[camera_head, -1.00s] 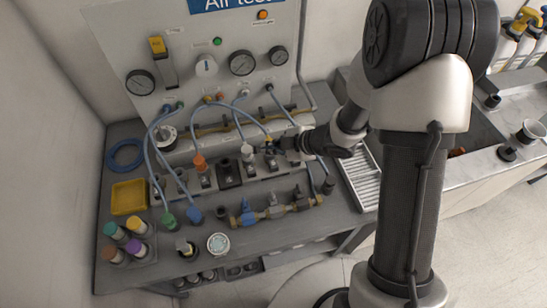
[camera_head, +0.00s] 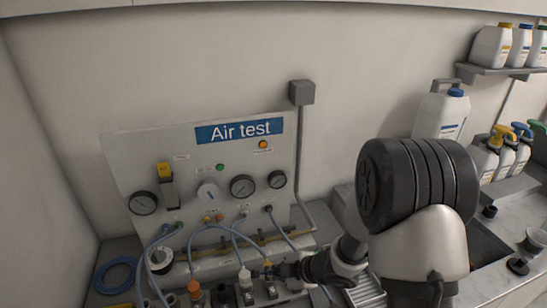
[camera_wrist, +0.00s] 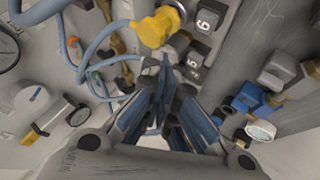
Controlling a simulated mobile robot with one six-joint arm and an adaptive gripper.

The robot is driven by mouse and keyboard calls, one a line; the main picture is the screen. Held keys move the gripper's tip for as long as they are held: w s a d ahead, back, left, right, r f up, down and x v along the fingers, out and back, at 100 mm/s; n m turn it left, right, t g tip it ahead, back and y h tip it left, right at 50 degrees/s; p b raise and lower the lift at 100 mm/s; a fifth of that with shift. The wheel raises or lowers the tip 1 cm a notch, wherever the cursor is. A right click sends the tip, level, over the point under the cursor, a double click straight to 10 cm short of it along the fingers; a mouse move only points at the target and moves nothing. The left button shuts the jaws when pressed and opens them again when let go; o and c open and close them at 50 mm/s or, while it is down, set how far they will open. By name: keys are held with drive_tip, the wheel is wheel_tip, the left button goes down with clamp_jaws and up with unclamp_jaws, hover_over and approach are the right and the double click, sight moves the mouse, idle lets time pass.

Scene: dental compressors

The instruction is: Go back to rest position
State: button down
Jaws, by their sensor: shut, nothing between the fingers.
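My gripper (camera_head: 288,270) is low in the head view, just right of a yellow hose fitting (camera_head: 267,264) on the row of bench connectors. In the wrist view my gripper's blue-grey fingers (camera_wrist: 172,72) are together and hold nothing. The yellow fitting shows large there (camera_wrist: 158,28), above the fingertips and apart from them in the picture. The Air test panel (camera_head: 232,165) stands upright behind the bench, with gauges, a knob and lamps. Blue hoses run from it to the connectors.
Blocks with numbered labels (camera_wrist: 203,32) stand near the fingers. A brass-and-blue valve assembly (camera_wrist: 247,98) lies to the right in the wrist view. A blue hose coil (camera_head: 115,275) lies at the left. Bottles (camera_head: 443,115) stand at the right. The wall above the panel is clear.

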drive_tip(key=w+d+r+m+t+h, duration=0.2)
drive_tip(key=w+d+r+m+h, duration=0.15)
drive_tip(key=d+r, duration=0.3)
drive_tip(key=s+d+r+m+t+h, duration=0.1)
drive_tip(key=s+d+r+m+h, duration=0.45)
drive_tip(key=d+r+m, duration=0.55)
drive_tip(key=s+a+r+m+g, duration=0.1)
drive_tip(key=s+r+m, duration=0.2)
drive_tip(key=s, duration=0.8)
drive_tip(key=s+a+r+m+g+y, duration=0.1)
drive_tip(key=s+a+r+m+g, duration=0.1)
drive_tip(key=s, duration=1)
drive_tip(key=shift+r+m, duration=0.45)
drive_tip(key=shift+r, duration=0.5)
